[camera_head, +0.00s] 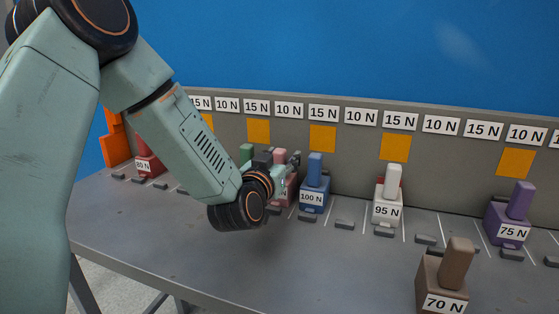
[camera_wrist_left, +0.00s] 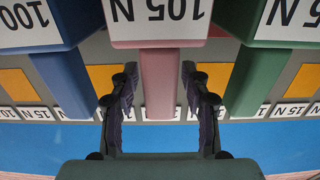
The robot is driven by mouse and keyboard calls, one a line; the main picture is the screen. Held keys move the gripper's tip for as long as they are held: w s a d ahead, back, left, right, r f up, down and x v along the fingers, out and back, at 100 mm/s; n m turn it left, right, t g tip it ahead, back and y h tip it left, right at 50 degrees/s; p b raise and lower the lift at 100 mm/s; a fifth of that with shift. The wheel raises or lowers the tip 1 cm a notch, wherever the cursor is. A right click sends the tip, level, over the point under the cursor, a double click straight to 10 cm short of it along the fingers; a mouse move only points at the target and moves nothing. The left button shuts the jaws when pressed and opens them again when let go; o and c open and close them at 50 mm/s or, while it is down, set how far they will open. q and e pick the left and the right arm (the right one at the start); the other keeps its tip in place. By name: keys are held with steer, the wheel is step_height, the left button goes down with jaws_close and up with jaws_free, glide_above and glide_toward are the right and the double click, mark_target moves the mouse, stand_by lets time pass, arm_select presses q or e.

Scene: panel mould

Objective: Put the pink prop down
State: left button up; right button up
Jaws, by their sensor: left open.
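The pink prop (camera_head: 280,157), with an upright handle on a block, stands in the row on the bench, partly hidden by my left gripper. In the left wrist view, which looks upside down, the pink handle (camera_wrist_left: 160,82) lies between the two fingers, and its label reads 105 N. My left gripper (camera_head: 291,165) is open around the handle, with a visible gap beside each finger (camera_wrist_left: 159,78). My right gripper is not in view.
A blue 100 N prop (camera_head: 314,180) stands close right of the pink one, a green prop (camera_head: 246,153) to its left. White (camera_head: 388,203), purple (camera_head: 508,222), brown (camera_head: 445,285) and red (camera_head: 149,160) props stand farther off. The labelled back panel (camera_head: 350,143) rises behind.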

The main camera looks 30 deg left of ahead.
arm_select(q)
steer(key=p+v, duration=0.1)
steer(key=v, duration=0.3)
steer(key=p+v, duration=0.1)
steer(key=v, duration=0.3)
steer(key=shift+s+r, duration=0.2)
steer(key=shift+p+v, duration=1.85)
steer(key=shift+p, duration=0.3)
steer(key=shift+d, duration=0.1)
